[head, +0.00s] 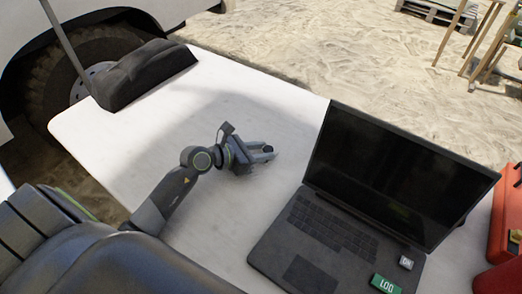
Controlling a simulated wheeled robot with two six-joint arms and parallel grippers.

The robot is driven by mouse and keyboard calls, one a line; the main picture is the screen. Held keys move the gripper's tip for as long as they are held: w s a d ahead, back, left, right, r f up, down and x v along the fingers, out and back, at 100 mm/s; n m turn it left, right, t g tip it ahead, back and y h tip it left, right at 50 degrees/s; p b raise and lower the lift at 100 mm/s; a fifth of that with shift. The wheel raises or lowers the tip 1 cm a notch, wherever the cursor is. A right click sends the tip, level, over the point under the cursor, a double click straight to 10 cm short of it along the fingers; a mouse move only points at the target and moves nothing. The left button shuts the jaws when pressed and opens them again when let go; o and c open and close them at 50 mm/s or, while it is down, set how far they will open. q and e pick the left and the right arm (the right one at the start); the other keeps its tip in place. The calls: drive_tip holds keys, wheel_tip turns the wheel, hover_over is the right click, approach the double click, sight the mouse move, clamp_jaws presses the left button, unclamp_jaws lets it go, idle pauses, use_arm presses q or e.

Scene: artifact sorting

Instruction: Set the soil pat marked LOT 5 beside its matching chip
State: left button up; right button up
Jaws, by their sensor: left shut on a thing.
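My left gripper (264,154) is over the white table, left of the laptop. It is shut on a small dark thing (267,149) between its fingertips. The thing is mostly hidden by the fingers, and no marking on it can be read. A green tag (386,284) with pale letters that look like "LOD" lies at the laptop's right front corner. A small grey-white piece (405,262) with unclear marks is just behind it. No chip or pat marked LOT 5 can be made out. My right gripper is out of view.
An open black laptop (318,236) takes up the right of the white table (110,130). A dark, lumpy block (146,74) lies at the far left edge. A red case (506,215) is at the right.

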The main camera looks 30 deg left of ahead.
use_arm(q)
drive_tip(key=o, duration=1)
drive_tip(key=shift+f, duration=0.1)
drive_tip(key=shift+c, duration=0.2)
